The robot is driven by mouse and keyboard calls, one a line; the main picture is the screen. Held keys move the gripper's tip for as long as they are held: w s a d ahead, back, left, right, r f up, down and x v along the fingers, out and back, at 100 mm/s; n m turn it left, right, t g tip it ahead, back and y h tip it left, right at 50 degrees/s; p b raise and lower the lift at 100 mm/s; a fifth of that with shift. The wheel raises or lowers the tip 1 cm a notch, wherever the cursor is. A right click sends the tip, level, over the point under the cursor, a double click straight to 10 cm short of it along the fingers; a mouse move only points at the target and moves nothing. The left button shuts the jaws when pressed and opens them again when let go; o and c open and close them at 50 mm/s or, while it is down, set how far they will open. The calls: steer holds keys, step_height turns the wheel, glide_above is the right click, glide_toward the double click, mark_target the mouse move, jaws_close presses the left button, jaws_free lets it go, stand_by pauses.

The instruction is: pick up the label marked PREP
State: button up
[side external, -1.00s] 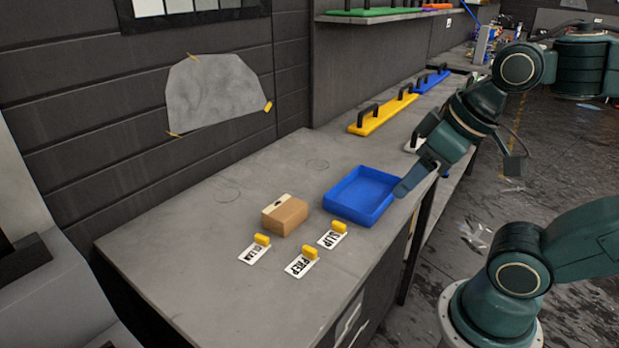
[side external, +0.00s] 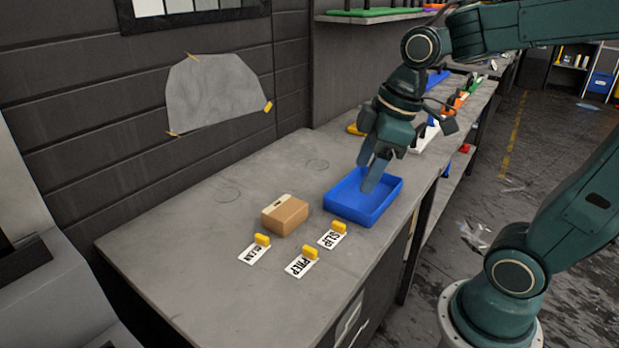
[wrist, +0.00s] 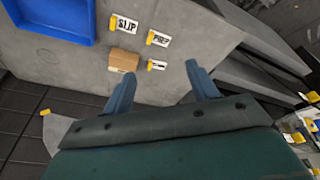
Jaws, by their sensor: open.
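The PREP label (side external: 300,266) is a white card with black letters and a yellow grip block, lying flat near the bench's front edge. It also shows in the wrist view (wrist: 158,39), ahead of the fingers. The SLIP label (side external: 331,239) lies behind it to the right. A third label, partly legible as ending in "EAN" (side external: 254,252), lies to its left. My gripper (side external: 371,175) is open and empty above the blue tray, right of and behind the PREP label. Its two fingers (wrist: 160,82) are spread apart in the wrist view.
A brown box (side external: 290,216) sits on the bench behind the labels. The blue tray (side external: 336,207) stands right of it with raised walls. The grey bench (side external: 190,260) is clear left of the labels.

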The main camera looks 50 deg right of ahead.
steer(key=w+d+f+n+g+y, duration=0.3)
steer(key=w+d+f+n, duration=0.2)
steer(key=w+f+n, duration=0.6)
steer(key=shift+w+d+f+y, duration=0.2)
steer(key=shift+w+d+y, duration=0.1)
steer(key=shift+d, duration=0.05)
glide_toward(302, 261)
steer(key=shift+s+d+f, duration=0.15)
steer(key=shift+d+f, duration=0.3)
steer(key=shift+d, duration=0.2)
steer(key=shift+f, duration=0.1)
steer(key=shift+x, duration=2.5)
steer(key=shift+s, duration=0.1)
steer(key=shift+c, duration=0.2)
